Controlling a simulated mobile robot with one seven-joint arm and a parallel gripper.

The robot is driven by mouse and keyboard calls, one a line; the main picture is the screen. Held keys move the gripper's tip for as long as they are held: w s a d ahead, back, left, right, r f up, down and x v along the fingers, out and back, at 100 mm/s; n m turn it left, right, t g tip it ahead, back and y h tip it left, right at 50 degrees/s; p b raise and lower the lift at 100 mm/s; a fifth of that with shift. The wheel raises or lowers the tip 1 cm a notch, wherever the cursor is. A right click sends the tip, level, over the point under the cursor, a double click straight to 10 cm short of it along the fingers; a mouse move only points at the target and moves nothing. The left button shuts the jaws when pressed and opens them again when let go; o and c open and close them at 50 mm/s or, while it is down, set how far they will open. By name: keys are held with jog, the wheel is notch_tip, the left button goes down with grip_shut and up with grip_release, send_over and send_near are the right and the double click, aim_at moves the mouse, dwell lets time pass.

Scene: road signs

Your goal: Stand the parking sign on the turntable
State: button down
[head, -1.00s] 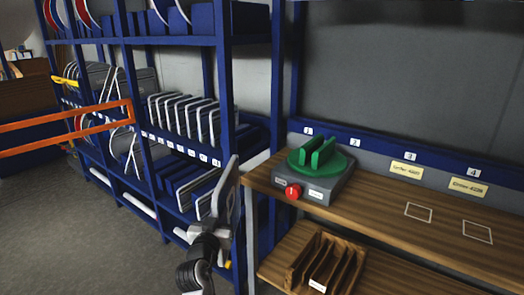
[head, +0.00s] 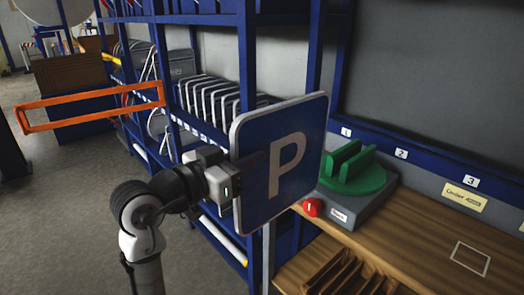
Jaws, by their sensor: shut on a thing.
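The parking sign (head: 292,152), a blue square plate with a white P and a pale rim, is held upright in the air. My gripper (head: 254,174) is shut on its left side, with a dark finger across the blue face. The turntable (head: 372,180) is a green disc with two upright green plates and a slot between them, on a grey base on the bench. The sign is left of the turntable and hides part of the base's left side. I cannot tell the distance between them.
A red button (head: 313,207) sits at the front of the base. The wooden bench (head: 425,235) is clear right of it, with a white outlined square. A slotted wooden rack (head: 345,275) is below. Blue shelving (head: 248,60) with signs stands behind my arm, and an orange rail (head: 90,106) at left.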

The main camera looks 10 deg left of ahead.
aim_at(266, 147)
jog(key=shift+p+x, duration=0.4)
jog(key=shift+x, duration=1.5)
jog(key=shift+w+d+r, duration=0.1)
jog(key=shift+w+d, duration=0.05)
jog(key=shift+d, duration=0.15)
jog(key=shift+w, duration=0.1)
jog(key=shift+w+d, duration=0.2)
jog(key=shift+d, duration=0.05)
jog(key=shift+w, duration=0.1)
